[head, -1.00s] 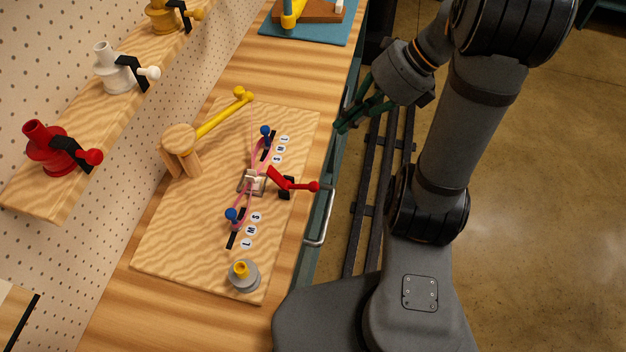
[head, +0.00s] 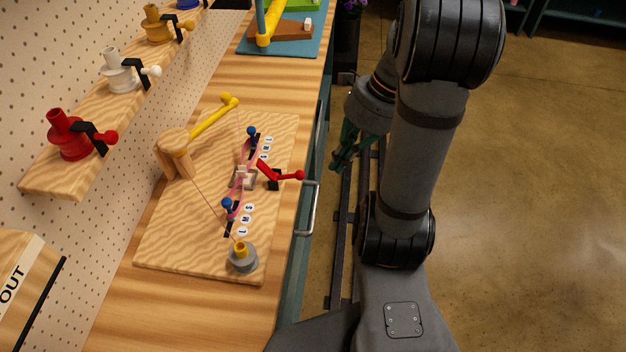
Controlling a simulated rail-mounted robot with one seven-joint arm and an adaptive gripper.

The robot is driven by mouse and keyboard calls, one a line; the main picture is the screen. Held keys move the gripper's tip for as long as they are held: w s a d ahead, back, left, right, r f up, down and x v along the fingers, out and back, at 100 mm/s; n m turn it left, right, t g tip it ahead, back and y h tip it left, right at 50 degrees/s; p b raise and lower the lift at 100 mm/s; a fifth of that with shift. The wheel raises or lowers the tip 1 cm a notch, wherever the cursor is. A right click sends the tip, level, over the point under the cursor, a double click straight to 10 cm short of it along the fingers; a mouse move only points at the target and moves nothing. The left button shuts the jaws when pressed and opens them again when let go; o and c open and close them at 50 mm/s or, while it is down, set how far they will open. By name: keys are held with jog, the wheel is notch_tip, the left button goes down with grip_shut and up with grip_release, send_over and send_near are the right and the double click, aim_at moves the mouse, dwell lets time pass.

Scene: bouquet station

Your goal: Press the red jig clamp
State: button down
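The red jig clamp (head: 280,175) is a red lever with a ball end on a black base. It sits on the right part of the wooden jig board (head: 160,246), beside a small pale block (head: 242,177) with pink bands around it. The lever points right, toward the bench edge. My gripper (head: 342,163) has dark green fingers and hangs off the bench's right side, apart from the clamp. It is empty as far as I see; its fingers are partly hidden and overlap, so its opening is unclear.
Two blue-knobbed sliders (head: 253,131) flank the block. A yellow lever (head: 214,118) on a wooden post (head: 173,142) and a grey knob (head: 243,257) stand on the board. A metal handle (head: 310,210) juts from the bench front. A shelf with spools (head: 72,136) is at left.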

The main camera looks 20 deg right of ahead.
jog(key=s+b+x, duration=0.1)
jog(key=b+x, duration=0.2)
jog(key=x, duration=0.8)
jog(key=w+r+p, duration=0.1)
jog(key=r+p, duration=0.1)
jog(key=w+a+r+p, duration=0.1)
jog(key=r, duration=0.1)
jog(key=shift+w+r, duration=0.1)
jog(key=shift+w, duration=0.2)
jog(key=shift+r, duration=0.1)
